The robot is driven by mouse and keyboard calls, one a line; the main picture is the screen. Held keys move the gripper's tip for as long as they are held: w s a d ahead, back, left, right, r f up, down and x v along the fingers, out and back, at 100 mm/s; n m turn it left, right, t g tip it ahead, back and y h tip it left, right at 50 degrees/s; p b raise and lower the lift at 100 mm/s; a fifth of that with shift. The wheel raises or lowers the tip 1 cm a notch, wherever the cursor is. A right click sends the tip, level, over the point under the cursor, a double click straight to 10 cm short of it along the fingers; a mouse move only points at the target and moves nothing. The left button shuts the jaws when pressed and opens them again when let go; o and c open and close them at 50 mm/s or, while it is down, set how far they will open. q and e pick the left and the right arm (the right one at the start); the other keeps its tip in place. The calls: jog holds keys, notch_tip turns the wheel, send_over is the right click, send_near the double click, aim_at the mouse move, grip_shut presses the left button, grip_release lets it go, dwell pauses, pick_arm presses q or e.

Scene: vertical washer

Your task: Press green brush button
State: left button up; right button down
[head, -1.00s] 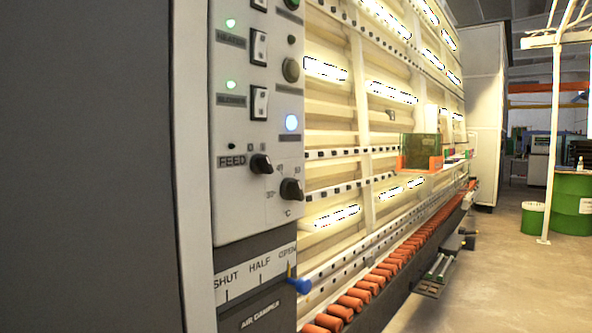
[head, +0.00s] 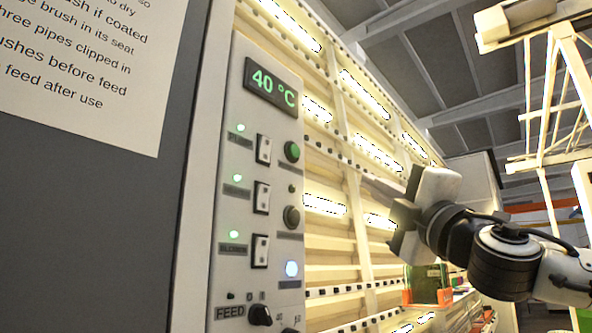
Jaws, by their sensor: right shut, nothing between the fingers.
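A round green button (head: 292,151) sits on the grey control panel (head: 234,120), right of the top rocker switch and below the display. It has a small label under it that is too blurred to read. My right gripper (head: 372,182) comes in from the right, shut and empty, its fingers pointing left toward the panel. In the picture it is to the right of the green button and a little lower, clearly apart from it. My left gripper is not in view.
The display (head: 271,84) reads 40 °C. The FEED knob (head: 260,314) is lower. A notice sheet (head: 90,70) hangs at left.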

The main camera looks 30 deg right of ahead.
aim_at(294, 151)
jog(key=s+a+r+n+t+y, duration=0.1)
jog(key=s+a+r+n+y, duration=0.1)
jog(key=s+a+r, duration=0.2)
jog(key=shift+s+a+r+n+t+y, duration=0.3)
jog(key=shift+a+r+n, duration=0.1)
jog(key=shift+a+r, duration=0.6)
pick_arm(q)
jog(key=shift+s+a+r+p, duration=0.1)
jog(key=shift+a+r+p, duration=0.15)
jog(key=shift+p, duration=0.45)
pick_arm(e)
jog(key=w+a, duration=0.3)
jog(key=w, duration=0.5)
jog(key=shift+w+a, duration=0.15)
jog(key=shift+a, duration=0.05)
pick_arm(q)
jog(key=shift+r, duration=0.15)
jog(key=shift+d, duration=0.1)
pick_arm(e)
jog(key=shift+w+f, duration=0.1)
jog(key=shift+w+a, duration=0.15)
jog(key=shift+w, duration=0.15)
